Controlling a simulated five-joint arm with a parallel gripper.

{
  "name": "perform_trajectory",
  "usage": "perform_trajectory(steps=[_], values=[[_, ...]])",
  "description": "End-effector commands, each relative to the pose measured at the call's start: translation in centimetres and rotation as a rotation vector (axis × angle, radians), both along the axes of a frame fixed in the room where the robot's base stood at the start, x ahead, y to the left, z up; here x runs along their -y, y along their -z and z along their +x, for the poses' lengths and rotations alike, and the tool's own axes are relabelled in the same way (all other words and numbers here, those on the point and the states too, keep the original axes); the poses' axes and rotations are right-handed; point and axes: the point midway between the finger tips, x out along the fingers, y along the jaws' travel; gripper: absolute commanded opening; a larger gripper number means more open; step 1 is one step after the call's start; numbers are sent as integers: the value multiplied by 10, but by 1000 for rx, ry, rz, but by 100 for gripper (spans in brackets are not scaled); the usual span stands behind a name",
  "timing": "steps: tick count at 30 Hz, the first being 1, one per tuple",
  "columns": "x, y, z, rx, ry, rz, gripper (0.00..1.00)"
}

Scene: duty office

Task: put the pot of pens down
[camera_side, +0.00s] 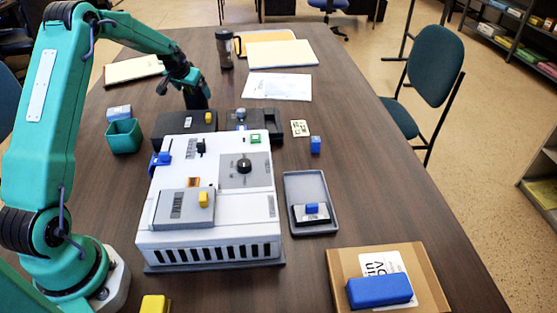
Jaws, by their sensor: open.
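My gripper (186,86) is at the back left of the table, its jaws apart and pointing down. A dark, upright pot-like thing (196,100) stands just under and right of the jaws, behind the black box. It may be the pot of pens, but I cannot make out pens in it. The gripper and arm partly hide its top, and I cannot tell whether a finger touches it. A teal open-topped container (124,137) stands on the table (105,190) to the left, and no pens show in it.
A white machine (205,232) fills the middle, with black boxes (172,124) behind it. A grey tray (314,222) and a cardboard box (420,272) are right of it. The right side has bare tabletop.

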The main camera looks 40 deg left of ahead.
Motion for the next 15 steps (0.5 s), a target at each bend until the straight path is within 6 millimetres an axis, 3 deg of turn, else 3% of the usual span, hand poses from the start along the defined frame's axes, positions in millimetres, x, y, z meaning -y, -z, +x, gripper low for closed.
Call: perform_trajectory(steps=[8, 15], values=[[1, -9, -3, 2, 0, 1, 94], [8, -29, -13, 1, 0, 0, 94]])
